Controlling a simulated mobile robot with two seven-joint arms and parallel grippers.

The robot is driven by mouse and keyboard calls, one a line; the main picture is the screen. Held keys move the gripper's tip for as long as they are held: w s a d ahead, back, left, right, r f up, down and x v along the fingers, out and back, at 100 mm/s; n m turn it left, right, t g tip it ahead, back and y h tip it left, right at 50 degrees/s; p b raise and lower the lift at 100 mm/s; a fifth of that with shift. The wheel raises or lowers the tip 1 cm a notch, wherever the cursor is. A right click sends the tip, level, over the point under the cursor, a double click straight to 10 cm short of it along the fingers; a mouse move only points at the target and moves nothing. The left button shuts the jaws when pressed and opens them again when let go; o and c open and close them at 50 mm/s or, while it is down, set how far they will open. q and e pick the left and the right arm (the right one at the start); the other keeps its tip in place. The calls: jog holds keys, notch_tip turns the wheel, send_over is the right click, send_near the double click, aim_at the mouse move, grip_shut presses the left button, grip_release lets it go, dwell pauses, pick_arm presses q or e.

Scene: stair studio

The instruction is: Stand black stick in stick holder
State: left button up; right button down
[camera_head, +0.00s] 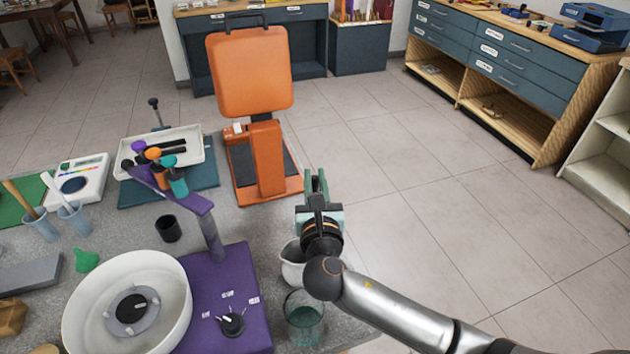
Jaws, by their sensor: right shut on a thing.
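My right gripper (318,184) is at the middle of the view, above the right side of the grey table and in front of the orange device. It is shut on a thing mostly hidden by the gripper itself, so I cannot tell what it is. A small open black cup (168,228) stands upright on the table to the left of the gripper; I cannot tell if it is the stick holder. Dark stick-like pieces (170,146) lie in a white tray (192,168). My left gripper is not in view.
An orange device (268,160) stands behind the gripper. A purple stand (222,315) with a white bowl (85,318), a pale jug (291,268) and a glass beaker (304,322) are at the front. Tools stand in cups (42,225) at left. The floor at right is clear.

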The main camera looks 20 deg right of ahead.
jog(key=c, duration=0.8)
grip_release()
